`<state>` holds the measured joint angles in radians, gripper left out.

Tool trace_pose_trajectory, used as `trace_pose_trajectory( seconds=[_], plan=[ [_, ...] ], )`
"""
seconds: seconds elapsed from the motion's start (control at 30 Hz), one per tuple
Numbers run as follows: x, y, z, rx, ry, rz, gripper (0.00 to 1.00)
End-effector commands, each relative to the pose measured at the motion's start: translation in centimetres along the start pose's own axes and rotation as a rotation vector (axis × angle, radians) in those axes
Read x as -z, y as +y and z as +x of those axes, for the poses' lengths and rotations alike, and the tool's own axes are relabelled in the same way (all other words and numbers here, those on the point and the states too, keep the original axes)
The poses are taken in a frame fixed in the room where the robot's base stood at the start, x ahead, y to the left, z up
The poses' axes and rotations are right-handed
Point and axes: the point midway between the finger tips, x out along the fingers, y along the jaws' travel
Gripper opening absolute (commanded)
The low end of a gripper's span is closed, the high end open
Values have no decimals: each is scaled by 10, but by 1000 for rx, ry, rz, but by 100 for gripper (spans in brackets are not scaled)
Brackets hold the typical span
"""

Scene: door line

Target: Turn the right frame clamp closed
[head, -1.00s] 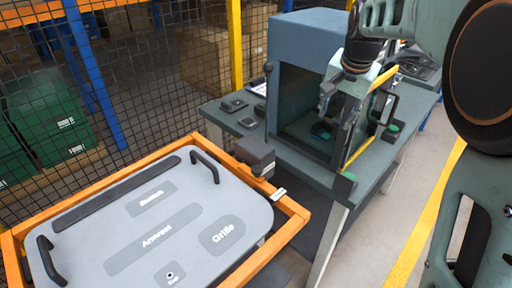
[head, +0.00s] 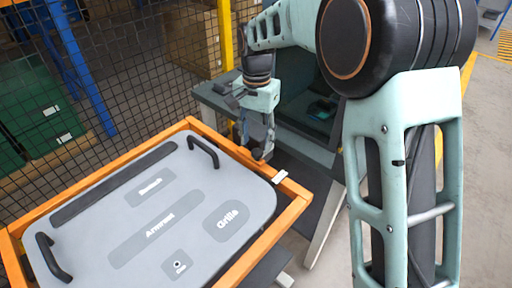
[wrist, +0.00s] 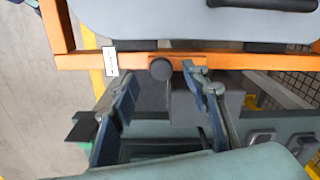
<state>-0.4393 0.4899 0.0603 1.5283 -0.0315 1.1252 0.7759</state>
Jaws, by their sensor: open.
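The right frame clamp shows in the wrist view as a round dark knob (wrist: 161,69) on the orange frame rail (wrist: 88,62), with a dark grey block beside and below it. My gripper (wrist: 161,78) is open, its two fingertips apart on either side of the knob, without clear contact. In the head view my gripper (head: 257,138) points down over the right side of the orange frame and hides most of the clamp. Whether the clamp is turned open or closed cannot be told.
A grey panel (head: 165,215) with black handles lies in the orange frame. A white tag (wrist: 110,61) sits on the rail beside the clamp. A dark green workbench (head: 215,100) stands close behind, and a mesh fence (head: 120,75) runs along the back left.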

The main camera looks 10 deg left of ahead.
Motion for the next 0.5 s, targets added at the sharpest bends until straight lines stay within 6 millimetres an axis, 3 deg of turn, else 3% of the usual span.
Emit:
trace_pose_trajectory(
  seconds=[0.2, 0.5],
  plan=[
    [0, 0, 28, 0, -1, 1, 43],
    [0, 0, 36, 1, 1, 0, 43]
  ],
)
